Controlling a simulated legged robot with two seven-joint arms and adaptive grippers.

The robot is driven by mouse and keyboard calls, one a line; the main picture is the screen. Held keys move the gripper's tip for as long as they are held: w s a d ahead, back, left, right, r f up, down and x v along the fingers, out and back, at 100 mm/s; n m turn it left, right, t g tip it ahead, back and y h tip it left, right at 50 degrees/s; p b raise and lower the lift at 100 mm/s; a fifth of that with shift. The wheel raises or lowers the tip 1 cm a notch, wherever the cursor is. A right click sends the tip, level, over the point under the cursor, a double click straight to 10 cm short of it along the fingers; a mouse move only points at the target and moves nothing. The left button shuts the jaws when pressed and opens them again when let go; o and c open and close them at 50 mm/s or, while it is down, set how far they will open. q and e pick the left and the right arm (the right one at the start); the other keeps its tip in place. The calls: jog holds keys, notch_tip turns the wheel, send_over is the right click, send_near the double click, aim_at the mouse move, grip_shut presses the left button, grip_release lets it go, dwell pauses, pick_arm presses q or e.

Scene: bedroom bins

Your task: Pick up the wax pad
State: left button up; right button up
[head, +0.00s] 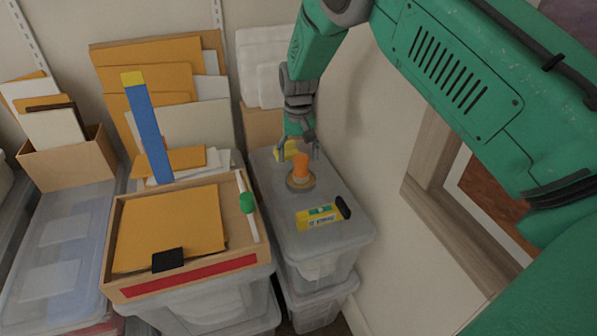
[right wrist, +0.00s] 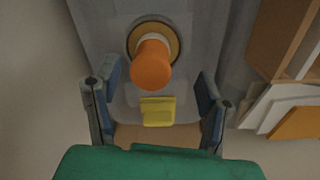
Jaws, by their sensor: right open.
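A small yellow block (head: 290,148), which may be the wax pad, sits on the grey bin lid (head: 345,190), partly hidden by my right gripper (head: 299,150). In the right wrist view the yellow block (right wrist: 157,111) lies between the spread fingers, with nothing gripped. An orange knob (head: 301,166) stands upright on a round tan base (head: 300,183), just in front of the yellow block. It also shows in the right wrist view (right wrist: 152,66), above the yellow block. My right gripper is open, pointing down over the lid. My left gripper is out of view.
A wall and window frame (head: 430,170) bound the right.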

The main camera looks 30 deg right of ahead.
aim_at(302, 172)
jog(key=shift+d+f, duration=0.1)
jog(key=shift+f, duration=0.5)
jog(key=shift+d+f, duration=0.4)
jog(key=shift+f, duration=0.1)
notch_tip(302, 172, down, 5)
jog(key=shift+w+d+r+b, duration=0.1)
jog(key=shift+d+r+b, duration=0.1)
jog(key=shift+b, duration=0.75)
jog(key=shift+a+f, duration=0.1)
jog(key=shift+a, duration=0.1)
jog(key=shift+a+r, duration=0.15)
jog(key=shift+r, duration=0.05)
jog(key=c, duration=1.2)
jog(key=shift+d+f, duration=0.15)
jog(key=shift+d, duration=0.15)
